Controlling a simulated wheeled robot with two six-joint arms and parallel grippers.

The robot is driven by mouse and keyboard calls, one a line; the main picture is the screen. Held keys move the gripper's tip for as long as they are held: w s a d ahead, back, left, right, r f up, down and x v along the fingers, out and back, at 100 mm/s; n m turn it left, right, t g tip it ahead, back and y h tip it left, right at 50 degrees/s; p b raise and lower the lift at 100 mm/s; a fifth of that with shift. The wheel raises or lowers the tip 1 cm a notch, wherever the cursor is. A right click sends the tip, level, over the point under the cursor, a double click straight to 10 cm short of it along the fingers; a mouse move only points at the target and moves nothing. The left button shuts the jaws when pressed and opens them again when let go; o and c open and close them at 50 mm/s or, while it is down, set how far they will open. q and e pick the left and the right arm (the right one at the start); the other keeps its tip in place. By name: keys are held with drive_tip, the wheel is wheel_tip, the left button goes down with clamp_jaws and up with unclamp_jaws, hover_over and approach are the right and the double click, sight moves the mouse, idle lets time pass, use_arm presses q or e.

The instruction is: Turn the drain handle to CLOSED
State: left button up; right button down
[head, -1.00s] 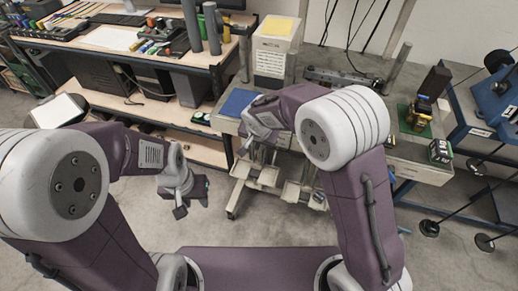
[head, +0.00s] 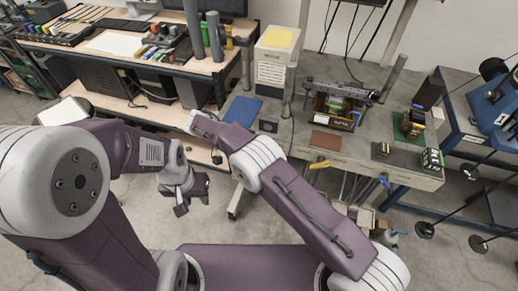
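A yellow lever handle (head: 320,164) and a blue lever handle (head: 384,181) show at the front edge of the grey workbench. No readable label tells which one is the drain handle, and the CLOSED mark cannot be made out. My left gripper (head: 191,203) hangs over the floor at the left, its fingers apart and empty, well away from both handles. My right arm reaches up and left across the middle. Its gripper (head: 216,155) is small and partly hidden behind the arm, left of the yellow handle, and its fingers cannot be made out.
The grey workbench (head: 345,150) carries a blue pad (head: 242,110), a brown pad (head: 325,141), a printer-like device (head: 335,112) and small boxes. A wooden bench (head: 80,40) with tools stands at the left. A blue machine with rods (head: 490,120) stands at the right.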

drive_tip(key=shift+w+f+h+b, duration=0.2)
drive_tip(key=shift+h+b, duration=0.2)
drive_tip(key=shift+b, duration=0.3)
drive_tip(key=shift+s+r+b, duration=0.15)
drive_tip(key=shift+r+b, duration=0.05)
drive_tip(key=shift+b, duration=0.2)
drive_tip(key=c, duration=1.4)
unclamp_jaws()
